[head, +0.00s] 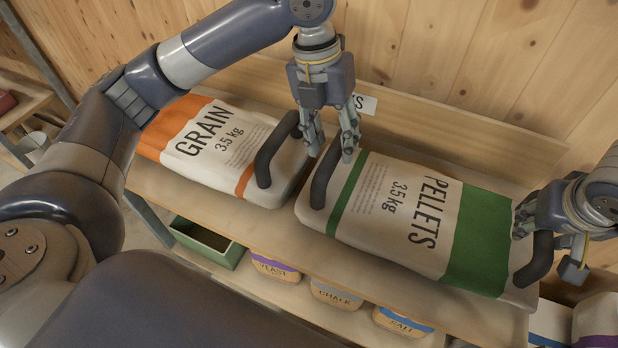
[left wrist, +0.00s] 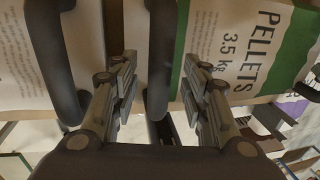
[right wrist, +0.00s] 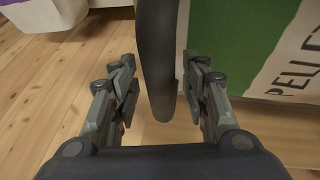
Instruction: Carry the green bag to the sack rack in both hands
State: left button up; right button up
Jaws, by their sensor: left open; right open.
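The green bag (head: 395,212), white with green bands and the words PELLETS 3.5 kg, lies flat on the shelf with a dark handle at each end. Its left handle (head: 325,175) stands between the open fingers of my left gripper (head: 332,142). In the left wrist view that handle (left wrist: 160,75) also shows between the fingers. My right gripper (head: 550,222) is at the right handle (head: 536,258). In the right wrist view this handle (right wrist: 158,60) shows between the open fingers, and the bag (right wrist: 225,45) is to its right. Whether fingers touch the handles, I cannot tell. The sack rack is not identifiable.
An orange GRAIN bag (head: 200,135) lies close left of the green bag, its dark handle (head: 275,150) near my left gripper. A wooden back wall (head: 430,130) rises behind.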

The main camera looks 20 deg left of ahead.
jog(key=shift+r, duration=0.1)
pick_arm(q)
notch_tip(320, 180, up, 9)
jog(key=a, duration=0.1)
jog(key=shift+a, duration=0.4)
pick_arm(e)
jog(key=v, duration=1.1)
jog(key=shift+s+r, duration=0.15)
jog(key=shift+r, duration=0.25)
